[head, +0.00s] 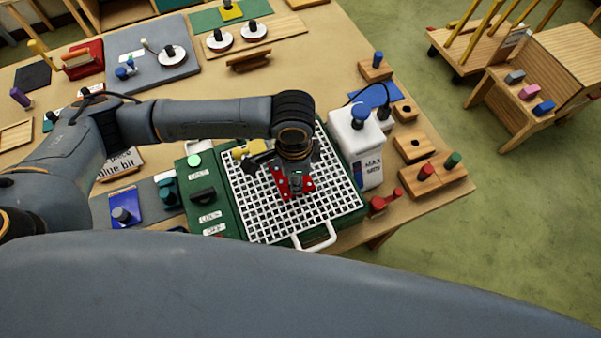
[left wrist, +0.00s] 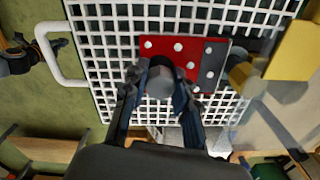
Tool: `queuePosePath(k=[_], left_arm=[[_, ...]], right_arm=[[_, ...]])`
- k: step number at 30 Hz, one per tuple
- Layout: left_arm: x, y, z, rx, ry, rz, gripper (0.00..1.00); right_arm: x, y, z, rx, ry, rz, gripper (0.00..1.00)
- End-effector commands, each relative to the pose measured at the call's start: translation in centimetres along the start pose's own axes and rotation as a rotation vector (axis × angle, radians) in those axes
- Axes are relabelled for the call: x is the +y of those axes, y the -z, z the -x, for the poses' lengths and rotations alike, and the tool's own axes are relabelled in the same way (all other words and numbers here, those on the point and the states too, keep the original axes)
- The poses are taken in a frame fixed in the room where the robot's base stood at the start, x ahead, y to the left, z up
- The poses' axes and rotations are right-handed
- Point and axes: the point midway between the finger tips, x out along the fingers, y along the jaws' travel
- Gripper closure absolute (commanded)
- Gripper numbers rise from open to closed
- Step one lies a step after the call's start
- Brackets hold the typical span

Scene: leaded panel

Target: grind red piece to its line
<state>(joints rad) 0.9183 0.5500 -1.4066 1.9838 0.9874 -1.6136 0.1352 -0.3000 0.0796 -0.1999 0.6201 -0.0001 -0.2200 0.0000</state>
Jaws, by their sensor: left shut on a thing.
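The red piece (head: 281,183) with white dots lies at the white grid of the green grinder (head: 227,225). In the left wrist view the red piece (left wrist: 155,45) shows a grey knob, and a dark strip with white dots along its right side. My left gripper (head: 297,187) reaches down over the grid from above. In the left wrist view its fingers (left wrist: 160,88) are shut around the grey knob on the red piece. A yellow part (head: 247,149) of the grinder stands at the grid's back left, right of the piece in the left wrist view.
A white bottle (head: 345,165) with a blue cap stands right of the grid. Wooden blocks with coloured knobs (head: 427,173) sit farther right. A green button (head: 194,161) and black switch (head: 204,195) are on the grinder's left. A white handle (head: 318,240) sticks out in front.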

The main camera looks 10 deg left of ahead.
Motion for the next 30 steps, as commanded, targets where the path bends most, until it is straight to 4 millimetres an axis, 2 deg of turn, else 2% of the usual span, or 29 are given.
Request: queuePosePath(k=[5, 19, 30], left_arm=[[0.1, -0.8, 0.0, -0.002, 0.003, 0.003, 1.00], [0.1, -1.0, 0.0, -0.002, 0.003, 0.003, 1.00], [0.5, -2.6, 0.0, -0.002, 0.002, 0.003, 1.00]], right_arm=[[0.0, 0.0, 0.0, 0.000, 0.000, 0.000, 1.00], [0.0, 0.0, 0.0, 0.000, 0.000, 0.000, 1.00], [0.0, 0.0, 0.0, 0.000, 0.000, 0.000, 1.00]])
